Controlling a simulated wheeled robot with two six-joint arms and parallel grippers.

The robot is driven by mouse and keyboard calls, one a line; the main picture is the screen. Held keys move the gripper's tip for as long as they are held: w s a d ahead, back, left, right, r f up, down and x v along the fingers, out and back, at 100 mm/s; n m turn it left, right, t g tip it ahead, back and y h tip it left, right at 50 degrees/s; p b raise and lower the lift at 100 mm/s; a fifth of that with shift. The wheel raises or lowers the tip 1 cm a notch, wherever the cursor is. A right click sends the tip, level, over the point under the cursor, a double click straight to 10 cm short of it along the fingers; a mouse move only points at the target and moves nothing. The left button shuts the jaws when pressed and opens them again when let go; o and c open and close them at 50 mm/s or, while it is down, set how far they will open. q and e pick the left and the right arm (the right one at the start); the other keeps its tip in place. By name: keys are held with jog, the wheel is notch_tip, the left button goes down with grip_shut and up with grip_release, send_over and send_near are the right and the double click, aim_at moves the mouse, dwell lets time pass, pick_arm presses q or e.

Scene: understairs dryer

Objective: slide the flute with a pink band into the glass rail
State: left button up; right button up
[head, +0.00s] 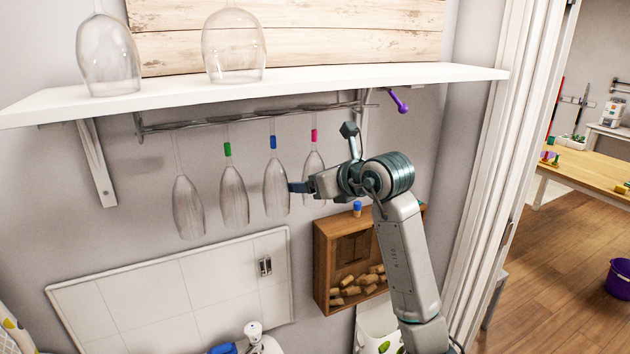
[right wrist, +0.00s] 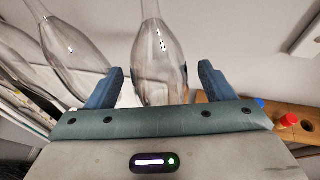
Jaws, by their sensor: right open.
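The flute with a pink band (head: 314,160) hangs upside down, its stem reaching up to the glass rail (head: 245,118) near the rail's right end. My right gripper (head: 303,188) is at the flute's bowl in the head view, and my wrist hides part of the bowl. In the right wrist view the fingers are open, one on each side of a clear flute (right wrist: 158,60), with gaps visible. The foot's seating in the rail is too small to tell. My left gripper is not in view.
Flutes with a blue band (head: 275,185) and a green band (head: 233,195), plus an unbanded one (head: 188,207), hang to the left. A white shelf (head: 300,80) with two glasses is above. A wooden cork box (head: 325,270) is below right; a purple-ended peg (head: 399,102) is at upper right.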

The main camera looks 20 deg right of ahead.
jog(key=shift+s+d, duration=0.1)
jog(key=shift+s, duration=0.1)
jog(key=b+v, duration=0.4)
jog(key=v, duration=0.6)
jog(key=shift+s+r+b, duration=0.2)
jog(key=shift+b, duration=0.1)
jog(key=shift+d, duration=0.1)
